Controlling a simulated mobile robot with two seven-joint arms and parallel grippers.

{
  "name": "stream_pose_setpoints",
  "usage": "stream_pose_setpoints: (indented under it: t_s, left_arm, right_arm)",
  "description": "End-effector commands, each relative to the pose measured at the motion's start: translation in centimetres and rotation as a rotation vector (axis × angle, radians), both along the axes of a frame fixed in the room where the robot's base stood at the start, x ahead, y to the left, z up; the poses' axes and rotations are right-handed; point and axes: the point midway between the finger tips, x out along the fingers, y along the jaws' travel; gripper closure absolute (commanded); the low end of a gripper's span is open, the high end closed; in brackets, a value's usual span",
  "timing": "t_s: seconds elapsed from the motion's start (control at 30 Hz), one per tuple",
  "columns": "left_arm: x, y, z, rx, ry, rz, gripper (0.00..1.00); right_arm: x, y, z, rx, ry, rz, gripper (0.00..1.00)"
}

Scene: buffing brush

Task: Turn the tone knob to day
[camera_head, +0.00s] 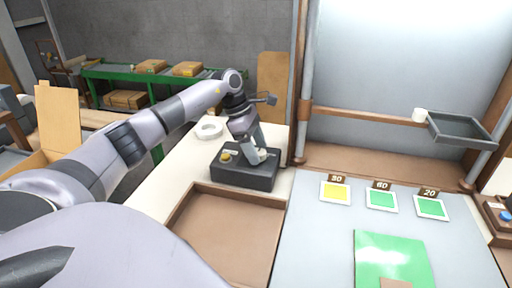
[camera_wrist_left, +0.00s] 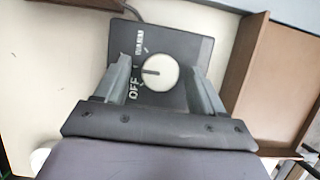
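A dark control box (camera_head: 232,178) stands on the pale bench behind the brown tray. It carries a round white knob (camera_wrist_left: 162,66) with a short dark pointer line, which points left in the left wrist view. "OFF" is printed at the knob's lower left; another label above it is too blurred to read surely. My left gripper (camera_head: 256,150) is down at the box with its fingers apart, one on each side of the knob. I cannot tell whether the fingers touch it. My right gripper is in neither view.
A white tape roll (camera_head: 209,130) lies behind. The brown tray (camera_head: 187,215) is in front. Yellow and green sample cards (camera_head: 382,200) and a green sheet (camera_head: 390,255) lie on the grey surface at right. A post (camera_head: 303,90) rises right of the box.

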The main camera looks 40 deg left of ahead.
Motion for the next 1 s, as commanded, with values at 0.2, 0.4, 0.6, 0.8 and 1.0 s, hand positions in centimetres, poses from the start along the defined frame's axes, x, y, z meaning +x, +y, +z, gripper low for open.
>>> stream_pose_setpoints:
  t_s: [0.2, 0.4, 0.6, 0.8, 1.0]
  left_arm:
    - [-0.1, 0.3, 0.6, 0.001, 0.000, 0.000, 0.31]
    - [-0.7, 1.4, 3.6, 0.001, -0.002, 0.002, 0.31]
    - [-1.2, 2.2, 6.0, 0.000, 0.000, 0.001, 0.31]
    - [-1.3, 2.4, 6.6, 0.000, 0.000, 0.000, 0.31]
    - [-1.4, 2.4, 6.6, 0.000, 0.000, 0.000, 0.31]
  right_arm:
    - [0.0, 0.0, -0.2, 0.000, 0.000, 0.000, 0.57]
    - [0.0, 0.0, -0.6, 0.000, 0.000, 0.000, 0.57]
    - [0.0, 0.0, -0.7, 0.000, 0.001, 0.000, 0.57]
    - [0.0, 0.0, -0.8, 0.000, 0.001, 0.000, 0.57]
    - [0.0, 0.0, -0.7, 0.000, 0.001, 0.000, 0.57]
